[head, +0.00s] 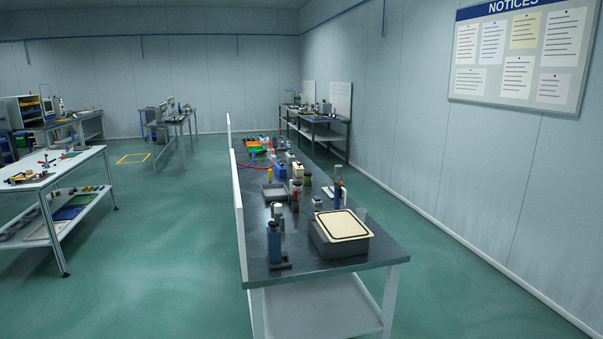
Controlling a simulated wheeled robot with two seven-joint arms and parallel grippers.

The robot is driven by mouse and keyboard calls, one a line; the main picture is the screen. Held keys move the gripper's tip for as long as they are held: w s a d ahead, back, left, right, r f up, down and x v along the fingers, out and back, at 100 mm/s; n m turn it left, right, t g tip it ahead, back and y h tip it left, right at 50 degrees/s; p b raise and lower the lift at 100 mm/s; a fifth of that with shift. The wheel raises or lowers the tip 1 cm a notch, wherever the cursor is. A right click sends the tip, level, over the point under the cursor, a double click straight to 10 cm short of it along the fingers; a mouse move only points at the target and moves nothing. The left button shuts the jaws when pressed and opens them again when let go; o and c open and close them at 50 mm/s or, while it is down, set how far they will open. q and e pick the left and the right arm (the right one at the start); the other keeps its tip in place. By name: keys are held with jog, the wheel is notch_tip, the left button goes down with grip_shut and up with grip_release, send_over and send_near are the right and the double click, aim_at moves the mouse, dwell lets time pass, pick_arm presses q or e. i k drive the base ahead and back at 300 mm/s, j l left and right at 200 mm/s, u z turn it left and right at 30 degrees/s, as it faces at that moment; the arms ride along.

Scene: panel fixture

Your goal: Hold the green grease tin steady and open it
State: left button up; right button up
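I cannot make out the green grease tin for certain in the head view. A small dark olive-green container (307,180) stands upright around the middle of the long workbench (305,271), but it is too small to tell whether it is the tin or whether it has a lid. Neither of my grippers is in view.
The bench's near end holds a grey box with a cream top (341,226) and a blue bottle (274,243). A shallow grey tray (274,191) and several small items stand farther back. A white table (55,168) stands left; green floor (165,255) between is clear.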

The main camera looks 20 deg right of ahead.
aim_at(307, 181)
jog(key=i+l+z, duration=0.45)
jog(key=l, duration=0.15)
jog(key=i+l+z, duration=1.15)
jog(key=z, duration=0.15)
jog(key=i+l+z, duration=0.2)
jog(key=i+z, duration=0.7)
jog(key=i+u, duration=0.35)
jog(key=i, duration=0.3)
jog(key=i+l+u, duration=0.35)
jog(key=i, duration=0.3)
jog(key=i+j+u, duration=0.15)
jog(key=u, duration=0.25)
jog(key=i+u, duration=0.65)
jog(key=u, duration=0.2)
jog(key=i+l+u, duration=0.1)
jog(key=i+u, duration=0.15)
jog(key=u, duration=0.15)
jog(key=i+l+u, duration=0.2)
jog(key=u, duration=0.25)
jog(key=i, duration=0.05)
